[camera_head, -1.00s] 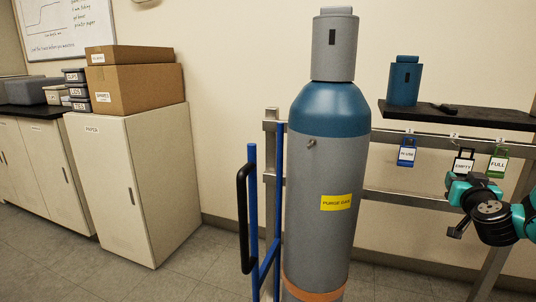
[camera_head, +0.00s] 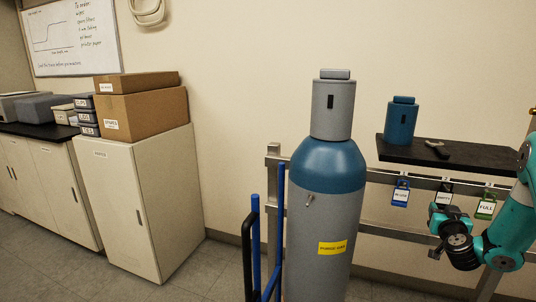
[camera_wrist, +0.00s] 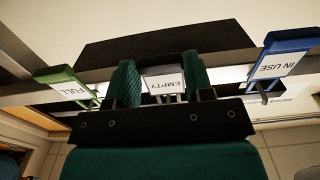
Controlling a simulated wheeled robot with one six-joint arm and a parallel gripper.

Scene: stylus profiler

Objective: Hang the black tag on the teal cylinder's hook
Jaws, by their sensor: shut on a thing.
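The cylinder (camera_head: 322,240) is grey with a teal shoulder and a grey cap, upright left of my arm in the head view. Its small hook (camera_head: 309,199) sticks out on the body just below the shoulder. The black tag (camera_head: 444,196), with a white EMPTY label, is at the rail between a blue and a green tag. My gripper (camera_head: 441,212) is shut on it. In the wrist view the black tag (camera_wrist: 163,84) sits between the two green finger pads of my gripper (camera_wrist: 160,75). Whether the tag still rests on its rail peg is hidden.
The blue IN USE tag (camera_head: 400,194) and green FULL tag (camera_head: 485,207) hang on the rail (camera_head: 420,182) on either side. A black shelf (camera_head: 470,155) above holds a blue cap (camera_head: 401,120). A blue cart frame with a black handle (camera_head: 248,258) stands left of the cylinder.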

